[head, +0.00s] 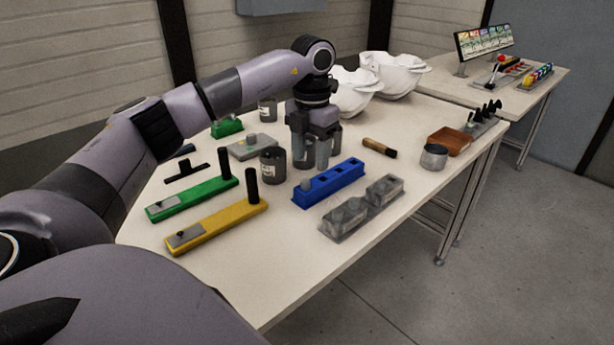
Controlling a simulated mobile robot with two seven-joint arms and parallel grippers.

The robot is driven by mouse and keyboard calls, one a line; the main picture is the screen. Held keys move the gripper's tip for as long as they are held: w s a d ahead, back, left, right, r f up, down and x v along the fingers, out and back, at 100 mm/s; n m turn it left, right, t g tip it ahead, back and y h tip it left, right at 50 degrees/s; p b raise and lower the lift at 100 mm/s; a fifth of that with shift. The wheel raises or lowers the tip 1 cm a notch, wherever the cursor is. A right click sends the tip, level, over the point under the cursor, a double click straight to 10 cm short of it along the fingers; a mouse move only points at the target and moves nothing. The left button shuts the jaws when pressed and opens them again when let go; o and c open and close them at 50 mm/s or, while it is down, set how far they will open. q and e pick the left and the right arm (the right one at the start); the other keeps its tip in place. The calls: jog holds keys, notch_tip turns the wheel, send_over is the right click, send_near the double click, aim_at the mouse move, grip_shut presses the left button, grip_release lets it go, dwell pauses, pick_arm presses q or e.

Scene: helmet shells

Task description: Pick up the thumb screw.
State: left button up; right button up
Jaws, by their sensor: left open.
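No piece can be singled out for certain as the thumb screw at this size. A small grey upright piece (306,185) stands in the near-left hole of the blue block (335,184); I cannot tell if it is the screw. My left gripper (311,166) points down just behind the blue block's left end. It is open, its two fingers apart, with nothing seen between them. Small dark knobs sit on the grey plates of the green fixture (195,199) and the yellow fixture (222,226). My right gripper is out of view.
A labelled grey cup (270,166) stands left of the gripper. A grey tray (345,216), a wooden-handled tool (379,148), a metal jar (433,157) and a brown tray (450,140) lie to the right. White helmet shells (395,76) stand behind. The table's front is clear.

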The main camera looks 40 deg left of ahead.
aim_at(306, 181)
pick_arm(q)
jog(key=shift+w+a, duration=0.25)
jog(key=shift+a, duration=0.15)
jog(key=f, duration=0.7)
jog(key=shift+s+a, duration=0.25)
jog(key=shift+a, duration=0.1)
jog(key=shift+r, duration=0.1)
grip_shut()
